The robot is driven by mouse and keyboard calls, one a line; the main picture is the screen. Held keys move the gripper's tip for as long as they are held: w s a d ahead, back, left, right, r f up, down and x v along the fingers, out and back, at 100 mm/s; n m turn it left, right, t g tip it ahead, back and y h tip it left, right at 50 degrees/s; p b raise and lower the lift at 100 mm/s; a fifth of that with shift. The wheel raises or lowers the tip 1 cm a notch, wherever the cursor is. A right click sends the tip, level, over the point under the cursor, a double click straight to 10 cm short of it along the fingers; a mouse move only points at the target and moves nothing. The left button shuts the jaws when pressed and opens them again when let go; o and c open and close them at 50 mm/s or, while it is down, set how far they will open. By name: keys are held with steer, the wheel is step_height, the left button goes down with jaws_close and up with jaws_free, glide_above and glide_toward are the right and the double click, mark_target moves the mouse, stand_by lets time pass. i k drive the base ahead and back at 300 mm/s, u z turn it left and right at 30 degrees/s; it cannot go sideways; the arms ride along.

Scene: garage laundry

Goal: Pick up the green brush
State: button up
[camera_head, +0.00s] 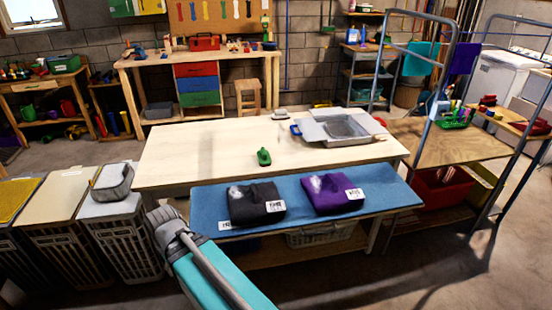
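A small green brush (264,156) lies on the light wooden table (190,165), near the middle of the top. It is small in the picture, so its bristles cannot be made out. Nothing is touching it. My arm comes in from the bottom edge, with a teal link and a grey joint left of the blue mat. My gripper itself cannot be made out in this view.
A blue mat (210,208) in front bears a dark folded cloth (255,205) and a purple one (332,194). A grey tray (320,131) sits right of the brush. Hampers (128,225) stand left; a metal rack (437,100) stands right. The table's left half is clear.

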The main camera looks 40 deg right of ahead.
mark_target(264, 158)
steer(key=z, duration=1.7)
steer(key=k, duration=0.55)
steer(key=u, duration=0.05)
steer(key=i, duration=0.55)
